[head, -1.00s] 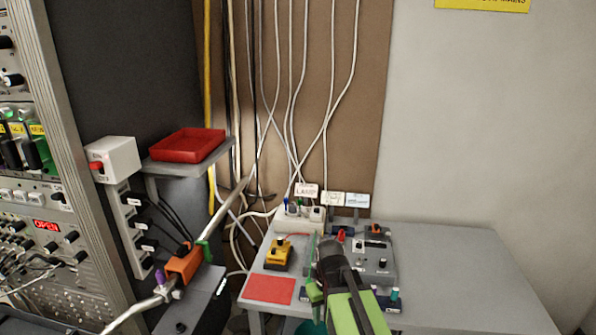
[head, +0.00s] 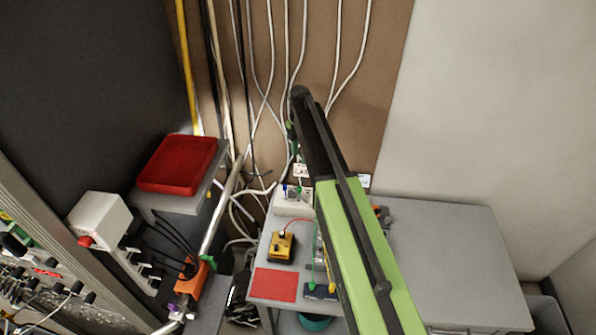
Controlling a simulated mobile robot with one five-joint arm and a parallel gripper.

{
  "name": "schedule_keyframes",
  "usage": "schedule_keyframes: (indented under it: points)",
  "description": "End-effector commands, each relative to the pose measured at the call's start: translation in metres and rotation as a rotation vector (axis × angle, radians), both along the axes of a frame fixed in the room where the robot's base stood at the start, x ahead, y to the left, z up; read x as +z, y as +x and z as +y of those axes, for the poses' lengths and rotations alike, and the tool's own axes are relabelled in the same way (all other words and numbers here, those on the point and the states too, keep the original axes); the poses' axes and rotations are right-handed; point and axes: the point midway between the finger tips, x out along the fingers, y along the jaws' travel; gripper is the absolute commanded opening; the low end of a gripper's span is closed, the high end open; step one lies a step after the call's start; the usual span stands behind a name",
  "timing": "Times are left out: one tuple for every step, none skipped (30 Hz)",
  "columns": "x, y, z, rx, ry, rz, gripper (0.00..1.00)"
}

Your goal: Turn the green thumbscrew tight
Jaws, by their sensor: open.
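An orange clamp block (head: 191,279) sits on the slanted metal pipe at the lower left. A green piece (head: 210,262), which looks like the green thumbscrew, sticks out at its upper right side. It is small here, and how far it is turned cannot be told. My arm rises from the bottom right to a raised black joint at the upper middle, well to the right of the clamp. Only a sliver of the part beyond the joint shows, and my gripper's fingers are not visible. Nothing of mine touches the clamp.
A red tray (head: 178,163) lies on a shelf behind, beside a white box (head: 99,222) with a red button. A grey bench (head: 450,245) holds a yellow device (head: 281,247) and a red mat (head: 275,284). Cables hang behind.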

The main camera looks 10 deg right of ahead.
Motion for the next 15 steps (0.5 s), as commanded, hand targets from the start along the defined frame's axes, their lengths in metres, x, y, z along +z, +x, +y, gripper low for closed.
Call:
schedule_keyframes:
  points:
    - [-0.002,0.0,0.0,0.002,0.0,0.0,0.41]
    - [-0.003,-0.001,0.0,0.001,0.0,0.0,0.41]
    - [-0.004,-0.001,0.0,0.0,0.0,0.0,0.41]
    - [-0.006,-0.001,0.0,0.0,0.0,0.0,0.41]
    - [-0.008,-0.001,0.0,0.0,0.0,0.0,0.41]
    - [-0.012,-0.001,0.0,-0.001,0.0,0.0,0.41]
    - [-0.015,-0.001,0.0,-0.001,0.0,0.0,0.41]
    - [-0.019,-0.001,0.0,-0.001,0.0,0.0,0.41]
    - [-0.025,-0.001,0.0,-0.002,0.0,0.0,0.41]
    - [-0.03,-0.001,0.0,-0.002,0.0,0.0,0.41]
    - [-0.035,-0.001,0.0,-0.002,0.0,0.0,0.41]
    - [-0.043,-0.001,0.0,-0.002,0.0,0.0,0.41]
    - [-0.049,-0.001,0.0,-0.002,0.0,0.0,0.41]
    - [-0.056,-0.001,0.0,-0.002,0.0,0.0,0.41]
    - [-0.064,-0.001,0.0,-0.003,0.0,0.0,0.41]
